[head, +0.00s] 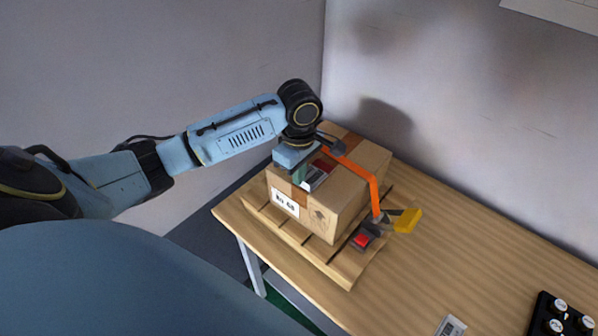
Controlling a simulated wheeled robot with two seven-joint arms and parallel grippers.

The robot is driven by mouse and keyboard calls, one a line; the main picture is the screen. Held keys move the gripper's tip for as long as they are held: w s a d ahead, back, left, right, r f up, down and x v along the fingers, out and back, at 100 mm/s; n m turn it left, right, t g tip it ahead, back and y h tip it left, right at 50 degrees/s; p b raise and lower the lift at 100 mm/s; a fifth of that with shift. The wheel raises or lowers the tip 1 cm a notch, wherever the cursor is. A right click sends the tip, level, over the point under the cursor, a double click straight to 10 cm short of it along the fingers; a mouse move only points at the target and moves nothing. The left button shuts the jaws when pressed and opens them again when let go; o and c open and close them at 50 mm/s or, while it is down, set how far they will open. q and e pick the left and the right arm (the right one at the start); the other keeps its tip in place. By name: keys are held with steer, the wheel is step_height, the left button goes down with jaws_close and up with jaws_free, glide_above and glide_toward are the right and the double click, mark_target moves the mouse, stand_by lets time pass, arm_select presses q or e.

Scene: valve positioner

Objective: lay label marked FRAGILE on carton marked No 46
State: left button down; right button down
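The carton (345,205) is a brown box on a wooden pallet (342,268), with a white marking on its front left face that seems to read No 46; the last digit is small. My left gripper (312,180) is low over the left part of the carton's top, pointing down. A small red and white piece (321,172) shows right at the gripper, at the carton's top. It may be the FRAGILE label, but I cannot read its print. Whether the fingers hold it is unclear. My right gripper is out of view.
An orange strap (358,171) runs over the carton top and down to a buckle with a yellow handle (408,220). A red and black piece (363,238) is beside it. A white printed card (451,326) and a black button box (560,316) are on the table's near right.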

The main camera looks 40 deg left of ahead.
arm_select(q)
steer(key=c, duration=1.6)
jaws_free()
step_height(320, 180, up, 13)
steer(key=shift+r, duration=0.2)
